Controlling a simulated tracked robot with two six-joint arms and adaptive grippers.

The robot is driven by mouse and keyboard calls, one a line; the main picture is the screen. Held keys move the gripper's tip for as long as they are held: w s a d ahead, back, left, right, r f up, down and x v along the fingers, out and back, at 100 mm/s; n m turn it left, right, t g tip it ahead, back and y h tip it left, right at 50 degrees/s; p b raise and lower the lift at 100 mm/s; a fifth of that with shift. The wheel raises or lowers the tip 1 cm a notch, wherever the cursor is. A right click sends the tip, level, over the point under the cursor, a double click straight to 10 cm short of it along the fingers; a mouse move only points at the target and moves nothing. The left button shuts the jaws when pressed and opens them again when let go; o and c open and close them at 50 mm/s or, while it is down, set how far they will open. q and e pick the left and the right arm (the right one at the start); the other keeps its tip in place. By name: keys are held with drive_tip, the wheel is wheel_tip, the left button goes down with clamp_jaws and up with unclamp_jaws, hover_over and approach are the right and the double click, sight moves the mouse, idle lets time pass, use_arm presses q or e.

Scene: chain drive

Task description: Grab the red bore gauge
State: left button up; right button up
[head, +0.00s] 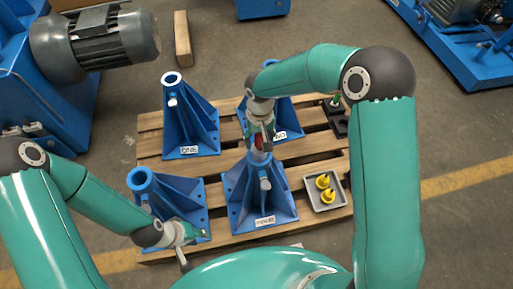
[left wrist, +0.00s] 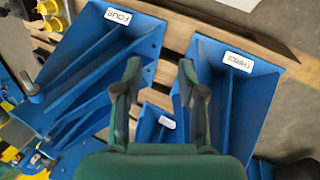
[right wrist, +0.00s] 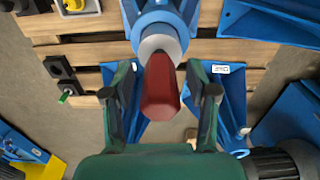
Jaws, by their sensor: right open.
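The red bore gauge (right wrist: 162,88) shows in the right wrist view as a dark red handle above a grey round collar (right wrist: 158,45). It stands at the top of a blue pedestal (right wrist: 170,12). In the head view a small part of the red gauge (head: 258,141) shows above the front middle pedestal (head: 258,190). My right gripper (right wrist: 159,95) is open, with one finger on each side of the handle and visible gaps between. My left gripper (left wrist: 160,75) is open and empty, low by the front left pedestal (head: 150,188); its fingers are small in the head view.
Several blue pedestals stand on a wooden pallet (head: 150,143), including the back left one (head: 190,130). A grey tray (head: 311,189) with yellow parts is at the right. A black block (head: 336,122) lies behind it. A motor (head: 95,45) stands at the far left.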

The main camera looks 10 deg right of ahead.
drive_tip(key=shift+c, duration=0.2)
clamp_jaws()
drive_tip(key=shift+r, duration=0.15)
idle(0.3)
